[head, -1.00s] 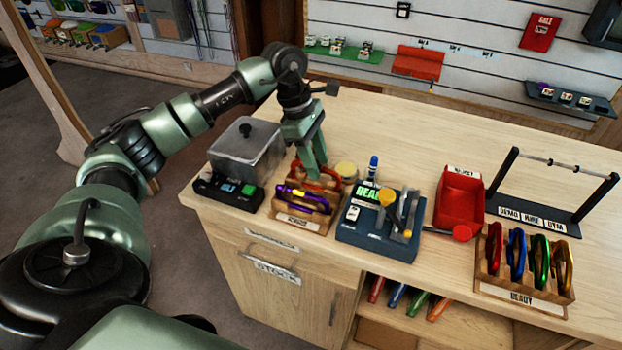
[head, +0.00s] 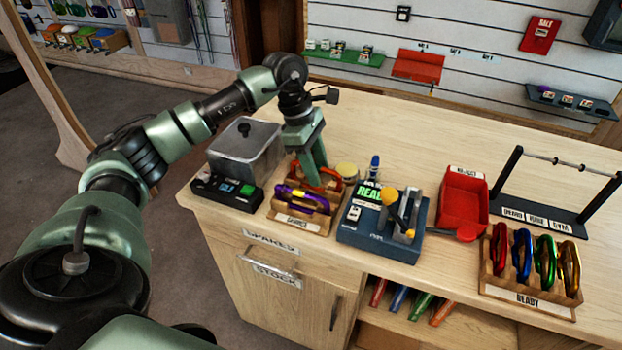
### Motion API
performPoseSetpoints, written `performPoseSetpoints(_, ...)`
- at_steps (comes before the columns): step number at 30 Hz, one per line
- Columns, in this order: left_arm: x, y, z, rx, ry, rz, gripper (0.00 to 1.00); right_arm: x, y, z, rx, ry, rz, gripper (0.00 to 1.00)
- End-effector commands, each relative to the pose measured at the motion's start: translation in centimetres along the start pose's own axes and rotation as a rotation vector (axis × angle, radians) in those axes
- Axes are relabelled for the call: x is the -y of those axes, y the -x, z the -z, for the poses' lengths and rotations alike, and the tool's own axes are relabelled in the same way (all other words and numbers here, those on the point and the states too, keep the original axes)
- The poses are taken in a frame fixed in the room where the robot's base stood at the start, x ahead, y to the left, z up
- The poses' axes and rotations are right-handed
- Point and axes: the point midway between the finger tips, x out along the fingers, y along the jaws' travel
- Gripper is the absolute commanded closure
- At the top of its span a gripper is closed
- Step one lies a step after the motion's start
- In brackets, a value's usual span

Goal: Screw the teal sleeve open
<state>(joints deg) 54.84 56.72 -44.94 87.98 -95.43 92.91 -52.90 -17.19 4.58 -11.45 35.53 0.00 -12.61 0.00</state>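My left gripper (head: 318,180) points down at the wooden rack (head: 318,226) on the left of the counter. Its fingertips are at the orange carabiner (head: 331,176) in the rack's back row. The fingers overlap and partly hide this carabiner, so I cannot tell whether they are apart or closed on it. A purple carabiner with a yellow sleeve (head: 299,194) sits in front of it in the same rack. I cannot make out a teal sleeve; it may be hidden behind the fingers. My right gripper is not in view.
A lidded grey bin (head: 240,155) and a black button box (head: 226,194) stand left of the rack. A blue test device (head: 378,242) stands to its right. Further right are a red tray (head: 462,205), a black bar stand (head: 540,220) and a rack of several carabiners (head: 530,298).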

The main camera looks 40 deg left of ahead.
Motion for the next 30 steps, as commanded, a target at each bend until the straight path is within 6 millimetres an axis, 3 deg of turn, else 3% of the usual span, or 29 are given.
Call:
performPoseSetpoints(17,-0.9,0.1,0.0,0.0,0.0,0.0,0.6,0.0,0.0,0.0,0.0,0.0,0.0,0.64)
performPoseSetpoints(30,-1.0,1.4,-0.4,0.0,0.0,-0.002,0.6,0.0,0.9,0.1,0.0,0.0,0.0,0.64)
